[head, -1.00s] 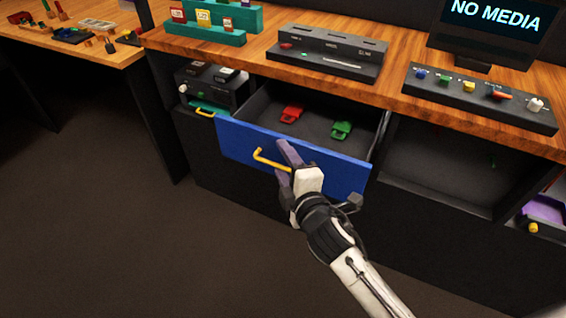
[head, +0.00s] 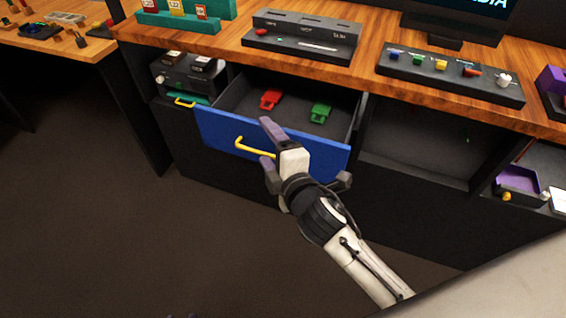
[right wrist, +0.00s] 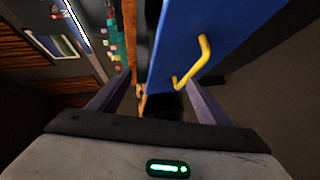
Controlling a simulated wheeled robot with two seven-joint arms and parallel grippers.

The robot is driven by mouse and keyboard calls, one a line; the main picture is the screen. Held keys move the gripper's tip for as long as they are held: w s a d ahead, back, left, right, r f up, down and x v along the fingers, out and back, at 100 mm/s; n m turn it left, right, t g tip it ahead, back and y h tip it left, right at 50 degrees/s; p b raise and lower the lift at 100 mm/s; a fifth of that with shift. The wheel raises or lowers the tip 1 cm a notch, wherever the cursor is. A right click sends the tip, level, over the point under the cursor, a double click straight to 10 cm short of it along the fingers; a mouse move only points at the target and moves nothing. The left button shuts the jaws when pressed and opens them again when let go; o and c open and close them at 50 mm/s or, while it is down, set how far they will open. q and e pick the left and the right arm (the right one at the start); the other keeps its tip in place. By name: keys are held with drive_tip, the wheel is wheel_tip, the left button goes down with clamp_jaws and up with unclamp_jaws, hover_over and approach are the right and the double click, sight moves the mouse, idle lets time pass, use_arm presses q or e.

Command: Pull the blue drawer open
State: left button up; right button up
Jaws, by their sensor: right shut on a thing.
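The blue drawer (head: 222,130) stands pulled out under the desk, with a red and a green item inside. Its yellow handle (head: 255,149) is on the front panel. One finger shows at the panel's top edge, the other in front. In the right wrist view, the blue panel (right wrist: 190,35) and the yellow handle (right wrist: 203,60) lie between and beyond the fingers; exact contact is hard to see.
The wooden desk (head: 225,48) above carries a slotted black box (head: 300,40) and a control panel (head: 450,78). An open compartment (head: 420,150) lies right of the drawer. A purple tray (head: 518,182) sits farther right. The floor in front is clear.

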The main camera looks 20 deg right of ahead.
drive_tip(key=shift+s+d+r, duration=0.1)
drive_tip(key=shift+s+r, duration=0.1)
drive_tip(key=shift+r, duration=0.25)
drive_tip(key=shift+s+d+r, duration=0.1)
drive_tip(key=shift+s+r, duration=0.1)
drive_tip(key=shift+r, duration=0.25)
drive_tip(key=c, duration=0.6)
drive_tip(key=v, duration=0.3)
drive_tip(key=f+p+v, duration=0.1)
drive_tip(key=v, duration=0.4)
drive_tip(key=shift+s+a+f+p, duration=0.1)
drive_tip(key=shift+s+p, duration=0.1)
drive_tip(key=shift+s, duration=0.1)
drive_tip(key=shift+s+f+p, duration=0.15)
drive_tip(key=shift+s+p, duration=0.05)
drive_tip(key=shift+s, duration=0.15)
drive_tip(key=shift+c, duration=0.2)
drive_tip(key=shift+f, duration=0.1)
